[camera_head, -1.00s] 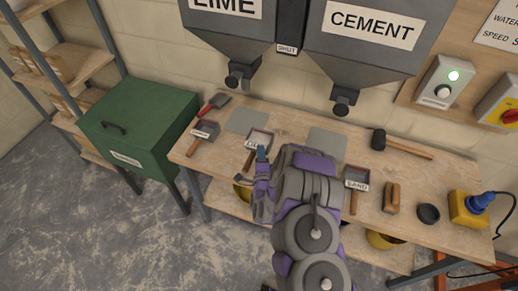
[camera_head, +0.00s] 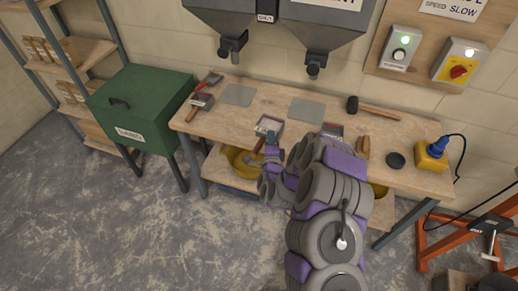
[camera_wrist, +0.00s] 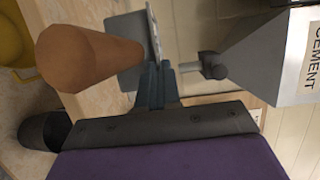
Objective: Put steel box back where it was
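The steel box (camera_head: 269,125), a small open box with a wooden handle (camera_head: 259,145), shows at the bench's front edge, between and in front of two grey plates. My gripper (camera_head: 271,141) is at its handle side. In the wrist view the fingers (camera_wrist: 158,80) are nearly together at the box's edge, and the handle (camera_wrist: 85,55) sticks out beside them towards the camera. The fingers look shut on the box's near wall; the exact contact is hidden. The left plate (camera_head: 238,95) and right plate (camera_head: 306,110) are bare.
A third (camera_head: 332,130) is partly hidden behind my arm. Hopper spouts (camera_head: 232,48) hang above the back. A mallet (camera_head: 372,108), black cup (camera_head: 396,160) and yellow tool (camera_head: 432,155) are at right; a green bin (camera_head: 143,105) is left.

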